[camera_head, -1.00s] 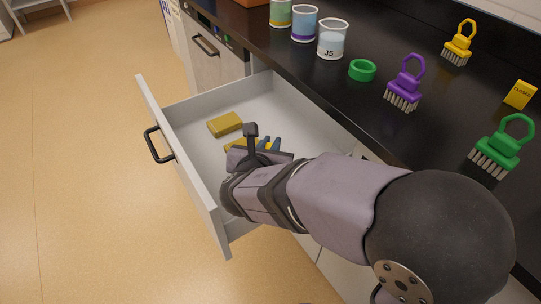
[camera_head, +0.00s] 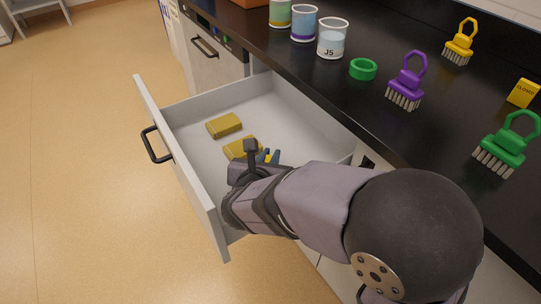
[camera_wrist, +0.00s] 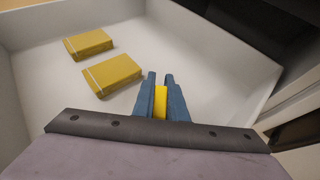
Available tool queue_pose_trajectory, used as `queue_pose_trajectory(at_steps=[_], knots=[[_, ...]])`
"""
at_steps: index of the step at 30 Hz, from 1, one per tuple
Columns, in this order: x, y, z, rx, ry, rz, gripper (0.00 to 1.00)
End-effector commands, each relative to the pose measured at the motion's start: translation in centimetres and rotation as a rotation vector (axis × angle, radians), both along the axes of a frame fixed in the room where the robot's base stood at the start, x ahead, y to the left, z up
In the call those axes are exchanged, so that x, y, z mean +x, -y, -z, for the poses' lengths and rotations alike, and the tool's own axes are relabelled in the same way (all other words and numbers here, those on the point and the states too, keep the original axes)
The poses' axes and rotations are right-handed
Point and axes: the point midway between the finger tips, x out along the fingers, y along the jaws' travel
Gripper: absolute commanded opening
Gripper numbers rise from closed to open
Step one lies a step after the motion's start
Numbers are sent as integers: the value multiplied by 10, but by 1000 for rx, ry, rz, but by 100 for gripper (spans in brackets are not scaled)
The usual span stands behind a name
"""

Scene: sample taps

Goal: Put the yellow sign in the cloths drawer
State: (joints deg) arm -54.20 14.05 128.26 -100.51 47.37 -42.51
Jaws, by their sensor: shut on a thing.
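My gripper (camera_head: 268,157) is inside the open drawer (camera_head: 190,160), its blue fingers shut on a bright yellow piece. In the wrist view this piece, which looks like the yellow sign (camera_wrist: 160,102), stands upright between the fingers (camera_wrist: 161,80). Its lower part and any lettering are hidden. Two mustard-yellow folded cloths lie on the drawer floor, one farther back (camera_head: 224,125) and one close beside my gripper (camera_head: 240,148); they also show left of the fingers in the wrist view (camera_wrist: 89,44) (camera_wrist: 113,75). Another small yellow sign (camera_head: 523,92), reading "CLOSED", stands on the counter.
The drawer floor around my gripper has free room, with walls on all sides.

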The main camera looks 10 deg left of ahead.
Motion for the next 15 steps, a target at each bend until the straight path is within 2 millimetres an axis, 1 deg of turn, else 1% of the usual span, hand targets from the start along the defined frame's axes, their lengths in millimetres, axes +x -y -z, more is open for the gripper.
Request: queue_pose_trajectory(at_steps=[6, 10, 11, 12, 13, 15], knots=[[0, 0, 7, 0, 0, 0, 0], [0, 0, 7, 0, -1, 0, 0], [0, 0, 8, -1, -2, 0, 14], [-1, 0, 8, -1, -3, 0, 24], [-1, 1, 8, -1, -3, 0, 31], [-1, 1, 9, -2, -4, 0, 31]])
